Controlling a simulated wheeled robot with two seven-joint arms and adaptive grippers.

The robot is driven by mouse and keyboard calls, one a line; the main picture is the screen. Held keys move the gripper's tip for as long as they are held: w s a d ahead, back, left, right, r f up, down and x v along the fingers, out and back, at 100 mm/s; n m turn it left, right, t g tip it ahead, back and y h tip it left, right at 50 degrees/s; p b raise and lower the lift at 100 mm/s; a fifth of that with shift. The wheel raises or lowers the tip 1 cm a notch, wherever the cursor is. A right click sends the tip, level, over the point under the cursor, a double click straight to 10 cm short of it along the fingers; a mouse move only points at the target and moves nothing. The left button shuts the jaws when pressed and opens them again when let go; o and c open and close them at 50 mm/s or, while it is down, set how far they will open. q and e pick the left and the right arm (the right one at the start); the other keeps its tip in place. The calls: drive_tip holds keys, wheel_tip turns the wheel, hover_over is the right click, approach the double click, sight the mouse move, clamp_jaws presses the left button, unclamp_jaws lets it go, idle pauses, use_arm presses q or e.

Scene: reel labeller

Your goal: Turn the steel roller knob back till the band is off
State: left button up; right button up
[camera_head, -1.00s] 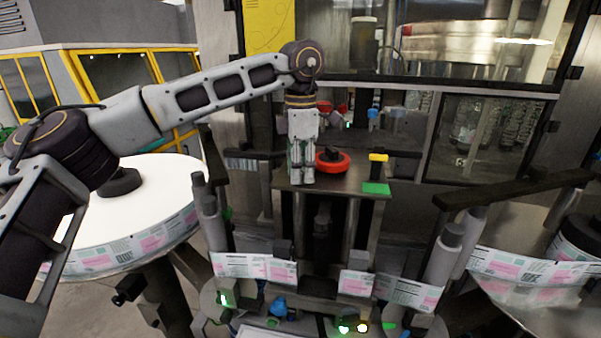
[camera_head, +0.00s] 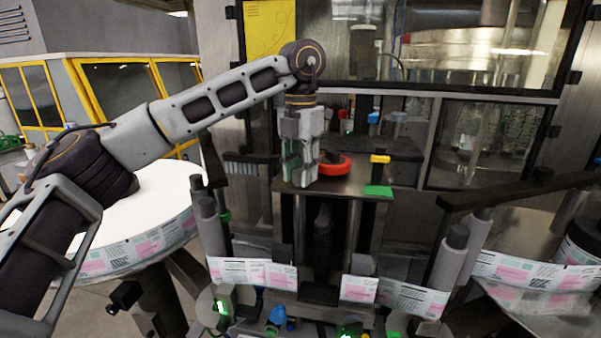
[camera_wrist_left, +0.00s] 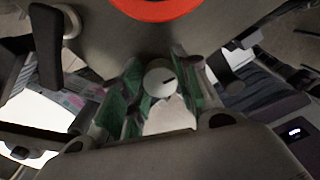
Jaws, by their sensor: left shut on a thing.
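My left gripper (camera_head: 300,180) points down onto the dark machine plate (camera_head: 345,184) left of the red ring. In the left wrist view its green-padded fingers (camera_wrist_left: 158,95) stand on both sides of the steel roller knob (camera_wrist_left: 160,78), shut on it. The knob is a pale round cap with a short dark mark on top. In the head view the fingers hide the knob. A printed label band (camera_head: 250,272) in white and pink runs across the machine front below. My right gripper is not in view.
The red ring (camera_head: 338,165) sits close right of my fingers; it also shows in the left wrist view (camera_wrist_left: 155,8). A yellow block (camera_head: 380,159) and a green piece (camera_head: 378,191) are farther right. Grey rollers (camera_head: 210,225) stand left. A large white reel (camera_head: 150,205) is under my left arm.

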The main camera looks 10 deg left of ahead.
use_arm(q)
drive_tip(key=n+b, duration=0.1)
drive_tip(key=n, duration=0.4)
drive_tip(key=n+b, duration=0.1)
drive_tip(key=n, duration=0.5)
drive_tip(key=shift+a+r, duration=0.1)
drive_tip(key=shift+a, duration=0.05)
drive_tip(key=n+b, duration=0.1)
drive_tip(key=n, duration=0.6)
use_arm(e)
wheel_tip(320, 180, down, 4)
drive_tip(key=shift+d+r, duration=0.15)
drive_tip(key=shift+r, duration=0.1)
use_arm(q)
drive_tip(key=shift+n, duration=0.3)
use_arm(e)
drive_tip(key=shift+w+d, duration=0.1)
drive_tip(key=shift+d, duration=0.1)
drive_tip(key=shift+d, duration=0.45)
